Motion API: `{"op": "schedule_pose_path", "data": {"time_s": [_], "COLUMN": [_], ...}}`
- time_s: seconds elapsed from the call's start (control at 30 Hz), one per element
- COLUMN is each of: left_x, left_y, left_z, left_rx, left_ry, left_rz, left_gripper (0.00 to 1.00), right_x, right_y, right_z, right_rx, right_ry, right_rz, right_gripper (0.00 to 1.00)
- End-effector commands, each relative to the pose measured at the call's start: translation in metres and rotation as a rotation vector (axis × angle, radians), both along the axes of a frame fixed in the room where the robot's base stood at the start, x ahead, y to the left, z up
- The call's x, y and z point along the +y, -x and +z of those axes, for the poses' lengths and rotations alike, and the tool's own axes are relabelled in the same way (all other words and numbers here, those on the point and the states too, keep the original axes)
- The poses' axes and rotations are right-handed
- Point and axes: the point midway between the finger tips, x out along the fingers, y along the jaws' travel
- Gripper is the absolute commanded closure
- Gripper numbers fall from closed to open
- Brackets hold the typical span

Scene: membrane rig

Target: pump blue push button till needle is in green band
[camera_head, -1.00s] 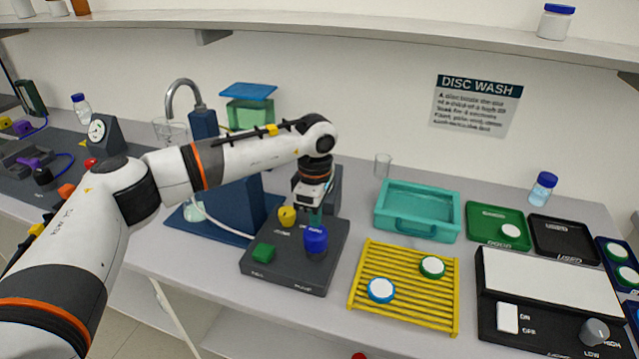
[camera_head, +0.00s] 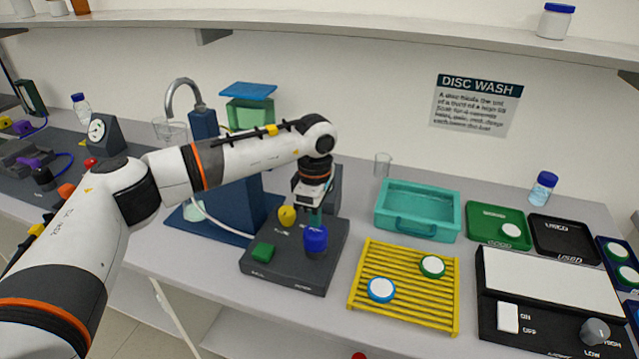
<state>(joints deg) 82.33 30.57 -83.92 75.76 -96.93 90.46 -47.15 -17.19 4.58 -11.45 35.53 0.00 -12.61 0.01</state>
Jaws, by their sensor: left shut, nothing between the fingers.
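The blue push button (camera_head: 316,239) stands at the right side of a dark grey control box (camera_head: 285,278) on the bench. A yellow knob (camera_head: 287,215) and a green square button (camera_head: 263,251) sit on the same box. My left gripper (camera_head: 316,221) points down right at the blue button, shut and empty; its fingertips are partly hidden, and I cannot tell whether they touch the button. A dark housing (camera_head: 331,187) stands behind my wrist; no dial or needle shows on it. A white-faced gauge (camera_head: 97,130) stands far left, too small to read. My right gripper is out of view.
A blue stand with a tap (camera_head: 204,125) is close behind my left forearm. A yellow rack (camera_head: 408,304) with two discs lies right of the box.

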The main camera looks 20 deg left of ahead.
Motion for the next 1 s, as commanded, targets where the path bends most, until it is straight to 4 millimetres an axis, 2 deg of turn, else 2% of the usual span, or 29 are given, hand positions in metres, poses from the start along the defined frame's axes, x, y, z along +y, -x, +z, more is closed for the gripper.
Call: {"op": "schedule_pose_path", "data": {"time_s": [0.67, 0.87, 1.0], "left_x": [0.0, 0.0, 0.0], "left_y": [0.0, 0.0, 0.0], "left_z": [-0.044, -0.033, -0.017], "left_rx": [0.002, 0.001, 0.001], "left_ry": [0.0, 0.0, 0.0], "left_rz": [-0.001, -0.001, 0.0], "left_gripper": [1.0, 1.0, 1.0], "right_x": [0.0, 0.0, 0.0], "right_y": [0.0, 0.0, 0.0], "right_z": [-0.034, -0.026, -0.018], "right_rx": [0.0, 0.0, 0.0], "right_ry": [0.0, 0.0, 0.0], "right_rz": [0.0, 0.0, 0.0], "right_gripper": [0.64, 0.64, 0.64]}}
